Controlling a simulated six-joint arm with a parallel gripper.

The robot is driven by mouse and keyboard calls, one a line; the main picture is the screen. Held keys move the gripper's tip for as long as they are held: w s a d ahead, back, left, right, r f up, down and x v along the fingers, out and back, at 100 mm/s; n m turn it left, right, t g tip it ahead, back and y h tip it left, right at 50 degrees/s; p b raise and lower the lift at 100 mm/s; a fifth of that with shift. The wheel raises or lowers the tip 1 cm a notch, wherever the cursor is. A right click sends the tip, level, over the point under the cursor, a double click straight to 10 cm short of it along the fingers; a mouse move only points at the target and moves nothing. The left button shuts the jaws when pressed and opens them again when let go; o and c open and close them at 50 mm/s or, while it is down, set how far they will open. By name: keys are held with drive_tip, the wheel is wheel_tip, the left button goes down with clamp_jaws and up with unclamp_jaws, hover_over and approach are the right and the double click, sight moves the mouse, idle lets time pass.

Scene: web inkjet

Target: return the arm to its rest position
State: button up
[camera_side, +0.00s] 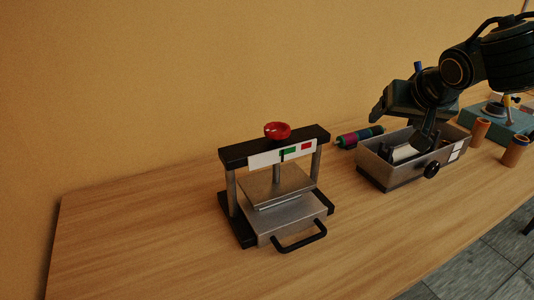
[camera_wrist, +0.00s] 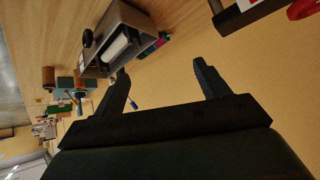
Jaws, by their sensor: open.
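My gripper (camera_side: 402,122) is above and just behind the grey open box (camera_side: 388,180) on the table. In the wrist view my gripper (camera_wrist: 160,72) shows two dark fingers spread apart with nothing between them. The grey box (camera_wrist: 128,22) shows there beyond the left finger, with a white roller (camera_wrist: 117,46) inside. In the side view the fingers partly hide the inside of the box. I cannot tell whether a fingertip touches it.
A press with a red knob (camera_side: 277,130) and black handle (camera_side: 300,240) stands left of the box. A multicoloured roller (camera_side: 360,136) lies behind the box. Two orange-brown cylinders (camera_side: 480,132) and a teal device (camera_side: 492,116) stand right. The table's left part (camera_side: 130,230) is clear.

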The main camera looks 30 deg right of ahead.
drive_tip(key=s+d+n+g+y, duration=0.1)
drive_tip(key=s+n+y, duration=0.1)
drive_tip(key=s, duration=0.9)
drive_tip(key=s+d+f+n+g+y, duration=0.1)
drive_tip(key=s+n, duration=0.3)
drive_tip(key=s, duration=0.7)
drive_tip(key=shift+d+f+n+y, duration=0.15)
drive_tip(key=shift+d+n+y, duration=0.25)
drive_tip(key=shift+d+y, duration=0.15)
idle(2.4)
